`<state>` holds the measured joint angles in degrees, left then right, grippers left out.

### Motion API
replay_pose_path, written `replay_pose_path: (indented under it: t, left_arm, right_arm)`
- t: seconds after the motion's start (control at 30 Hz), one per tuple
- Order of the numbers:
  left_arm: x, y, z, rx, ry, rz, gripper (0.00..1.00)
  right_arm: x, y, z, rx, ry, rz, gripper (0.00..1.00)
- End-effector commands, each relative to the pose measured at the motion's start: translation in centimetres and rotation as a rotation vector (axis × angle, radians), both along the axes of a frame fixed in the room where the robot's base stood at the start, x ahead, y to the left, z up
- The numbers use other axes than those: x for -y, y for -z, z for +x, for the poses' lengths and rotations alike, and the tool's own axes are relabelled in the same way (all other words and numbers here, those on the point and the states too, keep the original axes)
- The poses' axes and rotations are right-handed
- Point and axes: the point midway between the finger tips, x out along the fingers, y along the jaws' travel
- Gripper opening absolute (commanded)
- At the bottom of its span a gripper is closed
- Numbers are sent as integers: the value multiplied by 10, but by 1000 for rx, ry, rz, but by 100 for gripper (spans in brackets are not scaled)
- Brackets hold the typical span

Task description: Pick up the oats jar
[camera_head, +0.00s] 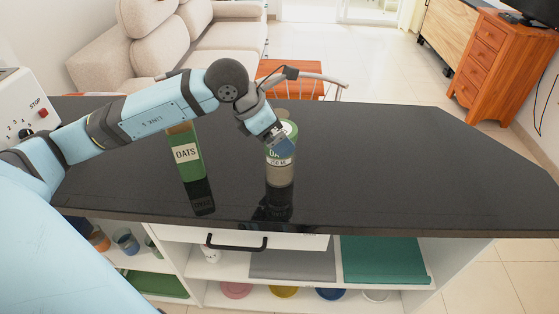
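The oats jar (279,171) stands upright on the black counter (390,165), with a green upper part, a partly covered label and a beige lower part. My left arm comes in from the left, and its gripper (283,144) is angled down at the upper part of the jar. A blue finger overlaps the jar's label; the other finger is not clear. I cannot tell whether the fingers touch the jar or how far apart they are. My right gripper is out of view.
A green box labelled OATS (186,153) stands left of the jar, below my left forearm. A white appliance (22,103) is at the counter's left end. The counter's right side is clear. Open shelves with bowls and cups are below.

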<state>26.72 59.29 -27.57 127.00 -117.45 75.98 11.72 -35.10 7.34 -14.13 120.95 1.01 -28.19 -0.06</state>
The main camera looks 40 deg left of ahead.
Motion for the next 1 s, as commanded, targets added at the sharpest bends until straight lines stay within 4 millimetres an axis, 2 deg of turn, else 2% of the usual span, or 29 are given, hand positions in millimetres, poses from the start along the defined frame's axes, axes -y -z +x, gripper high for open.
replay_pose_path:
  t: [0.1, 0.37, 0.67, 0.7, 1.0]
  left_arm:
    - [4, 11, 6, 0, 0, -2, 100]
    - [5, 13, 7, 1, 0, -1, 100]
    - [5, 13, 7, 0, 0, 0, 33]
    - [5, 12, 7, 2, -1, 0, 30]
    - [5, 9, 7, 2, 0, 0, 30]
  right_arm:
    - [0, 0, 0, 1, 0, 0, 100]
    - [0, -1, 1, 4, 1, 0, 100]
    - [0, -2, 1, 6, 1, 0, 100]
    - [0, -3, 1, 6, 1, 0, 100]
    - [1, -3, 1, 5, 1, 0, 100]
